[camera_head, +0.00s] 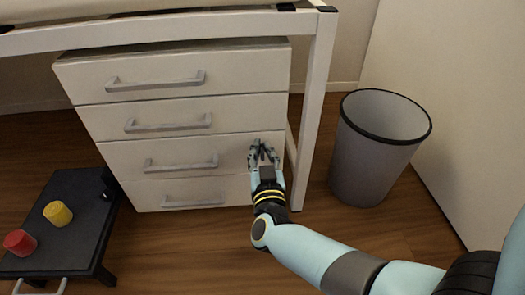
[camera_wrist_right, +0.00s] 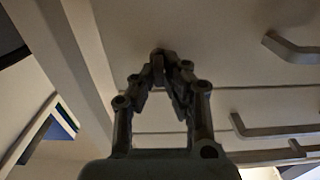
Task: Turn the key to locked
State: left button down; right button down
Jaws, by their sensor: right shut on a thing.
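A white drawer cabinet (camera_head: 235,108) with several drawers and grey bar handles stands under a desk. My right gripper (camera_head: 263,148) reaches up to the right end of its third drawer front, and its fingertips are nearly together there. In the right wrist view, the fingers of my right gripper (camera_wrist_right: 168,65) close in at the cabinet face (camera_wrist_right: 205,50). They are shut on the key, which is small, dark and mostly hidden between the fingertips. I cannot tell which way the key is turned. My left gripper is not in view.
A grey waste bin (camera_head: 375,150) stands right of the desk leg (camera_head: 316,100). Wooden floor (camera_head: 180,245) is clear in front of the cabinet.

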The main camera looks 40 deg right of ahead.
jog(key=shift+m, duration=0.5)
jog(key=shift+s, duration=0.1)
jog(key=shift+d+m, duration=0.15)
jog(key=shift+m, duration=0.85)
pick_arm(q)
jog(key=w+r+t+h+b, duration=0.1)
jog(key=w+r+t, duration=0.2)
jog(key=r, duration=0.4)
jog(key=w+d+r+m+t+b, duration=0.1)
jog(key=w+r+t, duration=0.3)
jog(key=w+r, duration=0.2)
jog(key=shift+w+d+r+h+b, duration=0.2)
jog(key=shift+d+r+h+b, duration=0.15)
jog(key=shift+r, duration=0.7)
pick_arm(e)
jog(key=shift+s+d+f+m, duration=0.1)
jog(key=shift+f+m, duration=0.15)
jog(key=shift+m, duration=2.3)
jog(key=shift+s+d+f+m, duration=0.15)
jog(key=shift+f+m, duration=0.1)
jog(key=shift+m, duration=2.25)
jog(key=shift+s+d+f+m, duration=0.1)
jog(key=shift+f+m, duration=0.15)
jog(key=shift+m, duration=2.3)
